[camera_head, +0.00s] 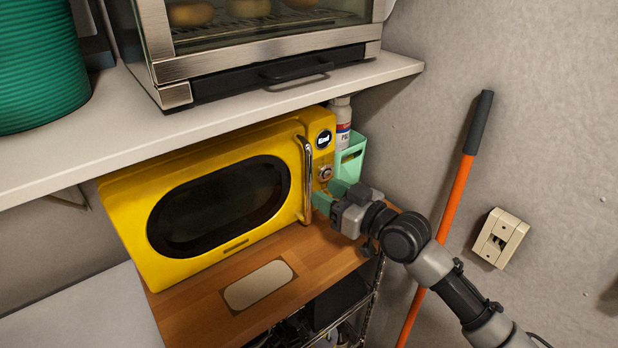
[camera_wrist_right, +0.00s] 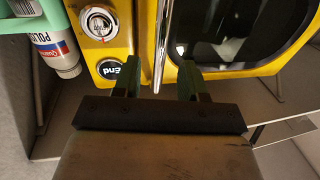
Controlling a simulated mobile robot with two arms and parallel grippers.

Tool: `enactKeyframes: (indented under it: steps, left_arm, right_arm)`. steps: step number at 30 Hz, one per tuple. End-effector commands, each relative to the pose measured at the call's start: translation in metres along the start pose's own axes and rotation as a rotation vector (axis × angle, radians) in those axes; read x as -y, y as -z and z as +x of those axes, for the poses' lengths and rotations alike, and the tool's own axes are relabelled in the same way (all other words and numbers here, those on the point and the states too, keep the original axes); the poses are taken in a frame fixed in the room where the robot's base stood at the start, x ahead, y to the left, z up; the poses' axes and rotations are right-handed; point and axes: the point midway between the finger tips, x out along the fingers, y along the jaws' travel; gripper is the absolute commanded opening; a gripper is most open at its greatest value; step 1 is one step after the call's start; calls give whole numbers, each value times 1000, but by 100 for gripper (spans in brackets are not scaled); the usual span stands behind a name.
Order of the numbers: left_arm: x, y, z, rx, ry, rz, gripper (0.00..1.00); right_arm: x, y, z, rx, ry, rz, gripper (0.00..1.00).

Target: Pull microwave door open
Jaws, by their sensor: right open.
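The yellow microwave (camera_head: 125,215) stands on a wooden shelf, and its door with the dark oval window (camera_head: 220,205) looks shut. A curved chrome handle (camera_head: 307,180) runs upright along the door's right side, next to the knob panel. My left gripper is not in view.
A toaster oven (camera_head: 270,55) sits on the white shelf (camera_head: 60,160) just above the microwave. A mint green holder (camera_head: 350,160) and a white bottle (camera_head: 342,115) stand to its right. An orange pole (camera_head: 455,205) leans on the right wall behind my right arm.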

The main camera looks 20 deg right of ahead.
Motion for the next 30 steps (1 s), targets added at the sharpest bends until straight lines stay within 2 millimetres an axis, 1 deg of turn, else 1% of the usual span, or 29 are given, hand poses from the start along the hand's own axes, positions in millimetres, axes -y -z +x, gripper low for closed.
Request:
enactKeyframes:
  steps: [1, 3, 6, 9, 13, 20, 21, 29, 30]
  left_arm:
    - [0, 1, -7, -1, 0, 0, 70]
    - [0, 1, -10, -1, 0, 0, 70]
    - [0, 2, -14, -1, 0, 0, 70]
    - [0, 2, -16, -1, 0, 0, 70]
    - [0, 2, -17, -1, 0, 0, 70]
    - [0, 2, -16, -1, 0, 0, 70]
    - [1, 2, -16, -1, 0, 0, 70]
    - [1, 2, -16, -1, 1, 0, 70]
    - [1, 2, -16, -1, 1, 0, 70]
  right_arm:
    - [0, 4, 11, -2, 0, 4, 42]
    - [0, 4, 23, -2, -1, 3, 42]
    - [0, 2, 38, 0, -1, 2, 42]
    - [0, 1, 47, 1, 0, 2, 42]
    - [0, 0, 53, 2, 0, 1, 42]
    - [0, -1, 54, 2, 0, 0, 42]
    - [0, -1, 54, 2, 0, 0, 40]
    - [0, -1, 54, 2, 0, 0, 1]
    - [0, -1, 54, 2, 0, 0, 0]
